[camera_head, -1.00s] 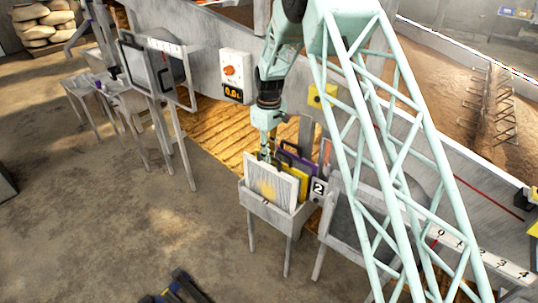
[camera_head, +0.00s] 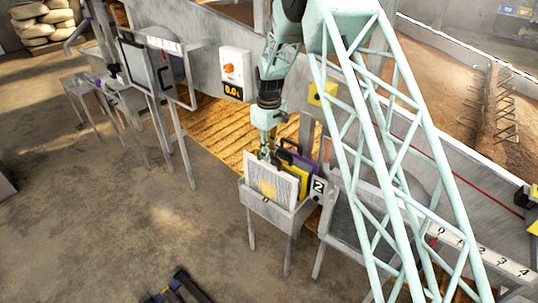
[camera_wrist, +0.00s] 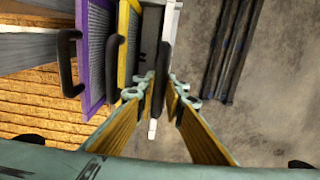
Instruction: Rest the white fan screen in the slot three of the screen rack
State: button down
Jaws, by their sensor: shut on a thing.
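The white fan screen (camera_head: 272,184) stands upright at the front of a grey box on legs (camera_head: 268,207), its pale face with a yellow patch toward the head camera. In the wrist view I look down on its thin pale edge (camera_wrist: 170,22) and black handle (camera_wrist: 161,72). My gripper (camera_head: 267,151) is above it, with fingers (camera_wrist: 160,98) on both sides of the handle, shut on it. How deep the screen sits in the box is hidden. Slot three cannot be made out on this box.
A yellow-framed screen (camera_wrist: 126,38) and a purple-framed screen (camera_wrist: 93,55), each with a black handle, stand close beside the white one. A plate marked 2 (camera_head: 318,188) is at the box's right. A numbered rail (camera_head: 485,256) lies farther right. Open floor (camera_head: 130,235) lies in front.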

jog(key=shift+f, duration=0.25)
jog(key=shift+f+b, duration=0.4)
jog(key=shift+f, duration=0.5)
jog(key=c, duration=2.6)
grip_release()
notch_tip(320, 180, up, 12)
jog(key=shift+f, duration=0.1)
